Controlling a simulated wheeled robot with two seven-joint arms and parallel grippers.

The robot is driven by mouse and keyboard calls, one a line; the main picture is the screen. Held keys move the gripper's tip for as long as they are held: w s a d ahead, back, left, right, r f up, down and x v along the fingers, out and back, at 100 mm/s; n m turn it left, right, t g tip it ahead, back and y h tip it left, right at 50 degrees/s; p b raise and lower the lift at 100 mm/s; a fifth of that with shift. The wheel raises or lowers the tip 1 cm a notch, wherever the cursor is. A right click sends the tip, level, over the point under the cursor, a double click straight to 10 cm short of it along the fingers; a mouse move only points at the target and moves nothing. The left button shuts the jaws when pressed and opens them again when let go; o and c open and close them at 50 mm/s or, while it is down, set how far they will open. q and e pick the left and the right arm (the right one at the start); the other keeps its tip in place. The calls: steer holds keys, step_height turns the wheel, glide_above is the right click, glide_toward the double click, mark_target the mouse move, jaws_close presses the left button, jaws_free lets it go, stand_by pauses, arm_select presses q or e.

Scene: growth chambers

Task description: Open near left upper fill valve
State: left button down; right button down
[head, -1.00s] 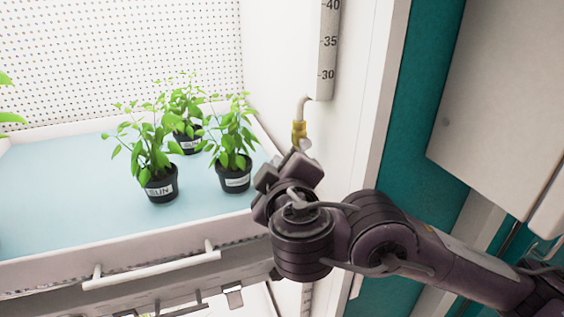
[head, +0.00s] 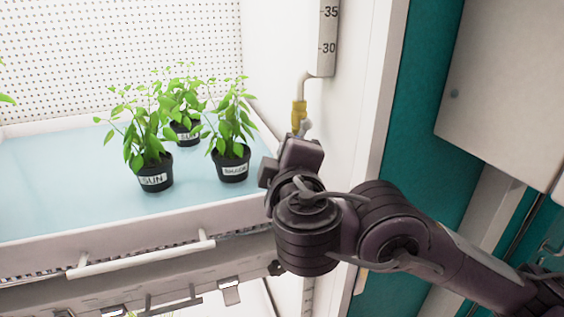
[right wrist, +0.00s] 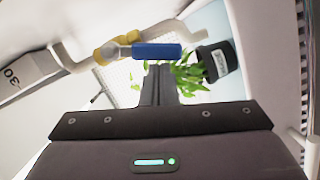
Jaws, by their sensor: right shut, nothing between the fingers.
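The fill valve has a yellow body (head: 299,113) at the foot of a bent pipe on the chamber's right side wall. In the right wrist view the yellow body (right wrist: 112,48) shows with its blue lever handle (right wrist: 157,50), which lies crosswise in the picture. My right gripper (right wrist: 158,70) is shut and empty, its fingertips just below the blue handle in that view. I cannot tell whether they touch it. In the head view my right gripper (head: 300,150) is just below the valve and its wrist hides the fingertips. My left gripper is not in view.
A marked level gauge (head: 327,35) rises above the valve. A white drawer handle (head: 140,258) runs below. A white cabinet (head: 500,90) stands at the right.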

steer(key=shift+w+d+f+n+t+b, duration=0.2)
steer(key=shift+d+f+n+b, duration=0.2)
steer(key=shift+n+b, duration=0.75)
steer(key=shift+w+d+f+n+t+b, duration=0.1)
steer(key=shift+d+f+n+t+b, duration=0.4)
steer(key=shift+b, duration=1)
steer(key=shift+a+r+n+g, duration=0.15)
steer(key=shift+r+n+g, duration=0.05)
steer(key=shift+n+g, duration=0.1)
